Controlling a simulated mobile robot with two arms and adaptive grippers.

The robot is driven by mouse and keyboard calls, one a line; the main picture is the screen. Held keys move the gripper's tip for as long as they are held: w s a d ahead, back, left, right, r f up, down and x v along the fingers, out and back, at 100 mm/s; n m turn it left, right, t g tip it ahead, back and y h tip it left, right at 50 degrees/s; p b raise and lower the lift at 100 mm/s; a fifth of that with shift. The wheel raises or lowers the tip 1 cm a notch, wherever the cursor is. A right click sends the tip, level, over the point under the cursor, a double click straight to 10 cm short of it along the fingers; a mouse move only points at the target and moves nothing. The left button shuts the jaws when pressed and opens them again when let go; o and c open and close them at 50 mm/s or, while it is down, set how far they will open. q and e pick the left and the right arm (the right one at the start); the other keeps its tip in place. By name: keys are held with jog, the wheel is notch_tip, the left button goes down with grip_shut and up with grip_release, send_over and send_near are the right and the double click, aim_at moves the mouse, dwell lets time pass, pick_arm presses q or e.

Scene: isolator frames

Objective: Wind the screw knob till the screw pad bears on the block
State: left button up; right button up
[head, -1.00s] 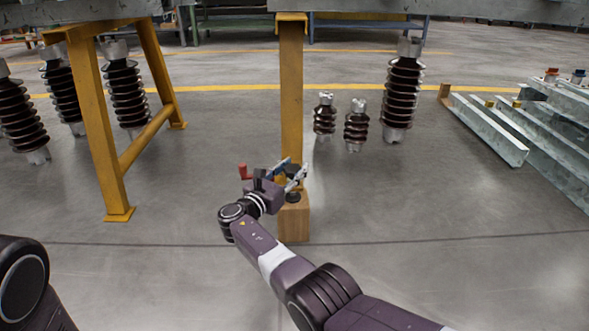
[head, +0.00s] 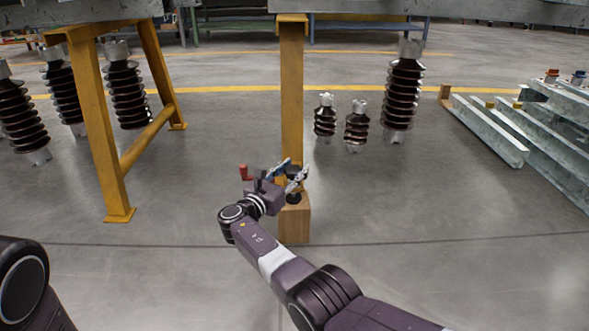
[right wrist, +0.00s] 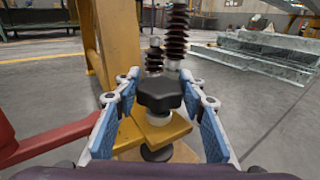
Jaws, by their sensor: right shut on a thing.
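The dark, lobed screw knob (right wrist: 160,94) sits between the two blue-padded fingers of my right gripper (right wrist: 160,112) in the right wrist view. The gripper is shut on it. Below the knob are a pale collar (right wrist: 158,118) and a yellow bracket (right wrist: 172,134). The dark round screw pad (right wrist: 157,153) shows under the bracket, over the wooden block (right wrist: 185,153). In the head view my right gripper (head: 296,176) is at the foot of a yellow post, above the block (head: 295,226). I cannot tell whether pad and block touch. My left gripper is out of view.
A red handle (head: 244,172) stands left of my right gripper; a red bar (right wrist: 50,143) shows in the right wrist view. The yellow post (head: 291,90) rises behind. Yellow trestle legs (head: 98,130) and brown insulators (head: 403,95) stand around. Floor right of the block is clear.

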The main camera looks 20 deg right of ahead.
jog(key=shift+a+f, duration=0.55)
jog(key=shift+a, duration=0.05)
jog(key=o, duration=0.9)
jog(key=shift+y, duration=0.3)
jog(key=shift+o, duration=1.3)
jog(key=shift+w+a, duration=0.1)
jog(key=shift+a, duration=0.05)
